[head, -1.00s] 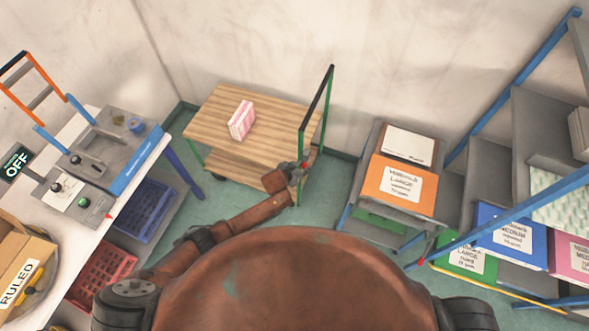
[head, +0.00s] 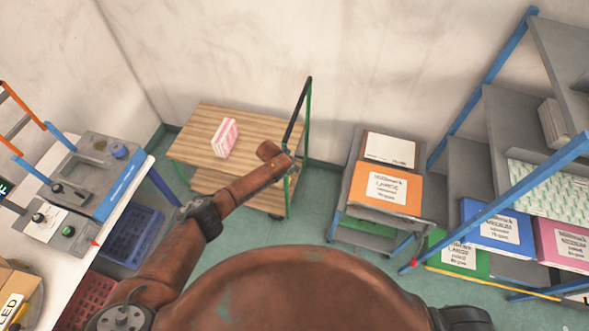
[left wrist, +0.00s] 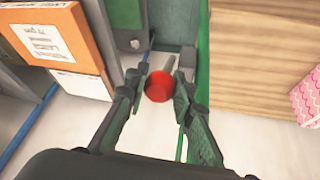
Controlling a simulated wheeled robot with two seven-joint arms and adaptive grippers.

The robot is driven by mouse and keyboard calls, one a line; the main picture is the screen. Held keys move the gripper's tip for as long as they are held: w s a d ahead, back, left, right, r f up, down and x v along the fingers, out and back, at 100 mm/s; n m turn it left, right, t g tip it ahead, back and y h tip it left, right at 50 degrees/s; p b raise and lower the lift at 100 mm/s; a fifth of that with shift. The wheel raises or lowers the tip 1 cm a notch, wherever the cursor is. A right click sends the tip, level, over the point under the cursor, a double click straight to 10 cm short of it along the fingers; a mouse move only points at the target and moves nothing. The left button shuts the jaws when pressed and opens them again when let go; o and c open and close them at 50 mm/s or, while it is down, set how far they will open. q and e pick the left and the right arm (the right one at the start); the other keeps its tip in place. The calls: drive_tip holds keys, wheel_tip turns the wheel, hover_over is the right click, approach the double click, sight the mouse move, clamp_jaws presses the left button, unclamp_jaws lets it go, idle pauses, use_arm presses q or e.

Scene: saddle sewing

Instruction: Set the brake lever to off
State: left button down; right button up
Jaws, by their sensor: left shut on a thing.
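The wooden-topped cart (head: 195,150) has a green-framed upright handle at its right end, and a pink and white pack (head: 223,138) stands on its top. The brake lever shows in the left wrist view as a red ball knob (left wrist: 158,87) on a grey stem beside the green post (left wrist: 200,60). My left gripper (head: 291,162) is at the handle end of the cart. In the left wrist view its fingers (left wrist: 160,82) are on both sides of the red knob, shut on it. The lever's setting cannot be read. My right gripper is out of view.
A grey stand (head: 415,212) with an orange box (head: 385,187) is right of the cart. A blue-framed shelf with boxes is farther right. A workbench (head: 125,190) with a machine (head: 100,165) is at the left. Green floor (head: 240,240) is clear before the cart.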

use_arm(q)
drive_tip(key=c, duration=1.6)
unclamp_jaws()
drive_tip(key=v, duration=1.2)
